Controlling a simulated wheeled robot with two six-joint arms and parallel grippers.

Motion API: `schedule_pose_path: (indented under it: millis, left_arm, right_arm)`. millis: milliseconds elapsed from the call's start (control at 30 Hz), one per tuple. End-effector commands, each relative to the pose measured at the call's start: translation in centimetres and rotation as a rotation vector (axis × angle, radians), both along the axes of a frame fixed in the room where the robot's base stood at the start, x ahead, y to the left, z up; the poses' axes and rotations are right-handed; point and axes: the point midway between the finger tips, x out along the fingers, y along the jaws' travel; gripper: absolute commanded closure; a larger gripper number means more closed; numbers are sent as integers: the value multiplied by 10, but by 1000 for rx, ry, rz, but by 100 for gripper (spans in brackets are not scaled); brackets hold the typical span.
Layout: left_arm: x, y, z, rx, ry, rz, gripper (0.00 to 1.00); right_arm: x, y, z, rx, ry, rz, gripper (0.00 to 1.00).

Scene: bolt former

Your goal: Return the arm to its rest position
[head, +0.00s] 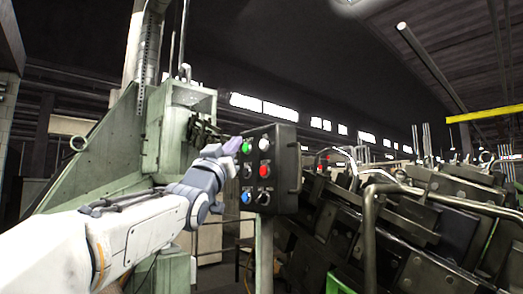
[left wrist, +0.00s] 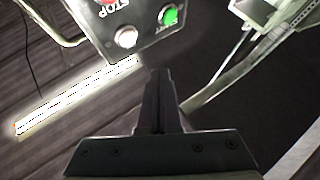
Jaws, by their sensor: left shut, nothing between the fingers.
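My left arm (head: 125,235) reaches in from the left in the head view. My left gripper (head: 233,146) is beside the upper left of a dark control box (head: 282,185), close to its green button (head: 246,145). In the left wrist view my left gripper (left wrist: 160,75) is shut and empty, its fingers together. The green button (left wrist: 168,15) and a white button (left wrist: 126,37) show just beyond the fingertips. Whether the fingers touch the box cannot be told. My right gripper is not in view.
The box stands on a pale post (head: 264,255) and carries red, white, black and blue controls. A green machine frame (head: 120,150) stands behind my arm. Dark machinery with bent rails (head: 400,215) fills the right side. Free floor is hardly visible.

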Motion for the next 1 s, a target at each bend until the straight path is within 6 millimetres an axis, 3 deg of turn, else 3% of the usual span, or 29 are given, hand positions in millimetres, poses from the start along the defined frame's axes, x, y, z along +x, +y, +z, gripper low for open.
schedule_pose_path:
  millis: [233,367,467,533,667,800,867,1000]
  left_arm:
    - [0,0,0,0,0,0,100]
    - [5,-11,-33,24,101,-4,100]
    - [8,-26,-90,72,267,-12,100]
    - [4,-38,-141,120,410,-20,100]
    - [-19,-55,-238,228,667,-39,100]
    - [-64,-63,-336,357,922,-67,100]
    - [-88,-63,-375,417,1025,-80,100]
    - [-153,-55,-460,564,1257,-114,100]
  right_arm:
    - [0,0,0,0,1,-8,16]
    - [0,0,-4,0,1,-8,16]
    - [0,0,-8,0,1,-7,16]
    - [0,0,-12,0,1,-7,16]
    - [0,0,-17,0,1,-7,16]
    - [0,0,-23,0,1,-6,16]
    - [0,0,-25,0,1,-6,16]
    - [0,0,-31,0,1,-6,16]
